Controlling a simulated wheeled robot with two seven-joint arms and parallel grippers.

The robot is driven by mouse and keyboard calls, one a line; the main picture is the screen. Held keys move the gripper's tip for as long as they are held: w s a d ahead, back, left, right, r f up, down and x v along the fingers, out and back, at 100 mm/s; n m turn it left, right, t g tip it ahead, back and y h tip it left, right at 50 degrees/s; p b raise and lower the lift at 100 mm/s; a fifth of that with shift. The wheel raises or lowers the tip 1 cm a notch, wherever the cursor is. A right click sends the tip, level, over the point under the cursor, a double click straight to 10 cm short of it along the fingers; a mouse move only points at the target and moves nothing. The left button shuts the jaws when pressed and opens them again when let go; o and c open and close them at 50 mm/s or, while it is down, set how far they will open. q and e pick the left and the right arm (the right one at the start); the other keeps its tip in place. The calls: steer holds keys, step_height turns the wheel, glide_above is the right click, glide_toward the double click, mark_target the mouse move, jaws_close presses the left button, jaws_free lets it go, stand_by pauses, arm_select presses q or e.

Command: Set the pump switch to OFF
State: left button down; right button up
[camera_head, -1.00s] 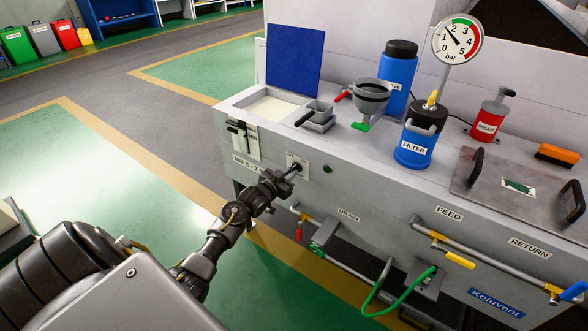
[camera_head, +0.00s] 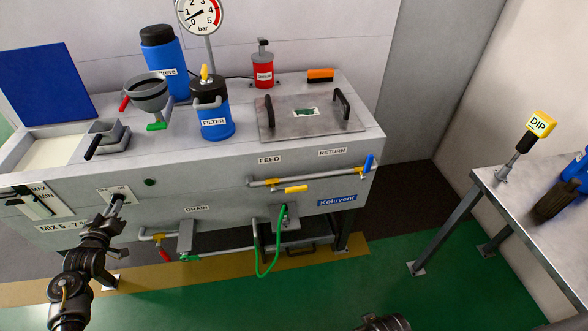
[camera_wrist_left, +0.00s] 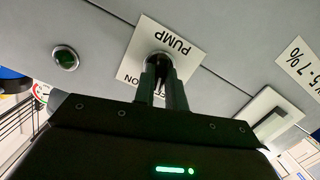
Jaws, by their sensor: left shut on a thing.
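The pump switch is a dark knob (camera_wrist_left: 159,63) on a white label plate (camera_head: 114,193) on the grey tank's front. In the left wrist view the plate appears upside down, with PUMP and ON readable. My left gripper (camera_head: 117,199) is at the switch, shut on the knob, its two fingers (camera_wrist_left: 163,82) on either side of it. The fingers hide much of the knob, so I cannot tell which mark it points to. The pressure gauge (camera_head: 202,12) is cut off at the top; its needle points to the lower left, at the low end.
A dull green lamp (camera_head: 150,182) sits right of the switch plate. A level gauge (camera_head: 36,201) is to its left. The drain pipe with a red handle (camera_head: 164,252) runs below. A side table (camera_head: 545,215) stands at the right; green floor between is clear.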

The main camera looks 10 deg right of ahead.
arm_select(q)
steer(key=shift+a+r+n+h+p, duration=0.1)
steer(key=shift+n+h+p, duration=0.2)
steer(key=shift+n+p, duration=0.65)
steer(key=c, duration=1.3)
jaws_free()
steer(key=shift+n+b, duration=0.25)
steer(key=shift+b, duration=0.05)
steer(key=shift+s, duration=0.1)
steer(key=s+p, duration=0.5)
steer(key=s, duration=0.1)
steer(key=shift+s, duration=0.4)
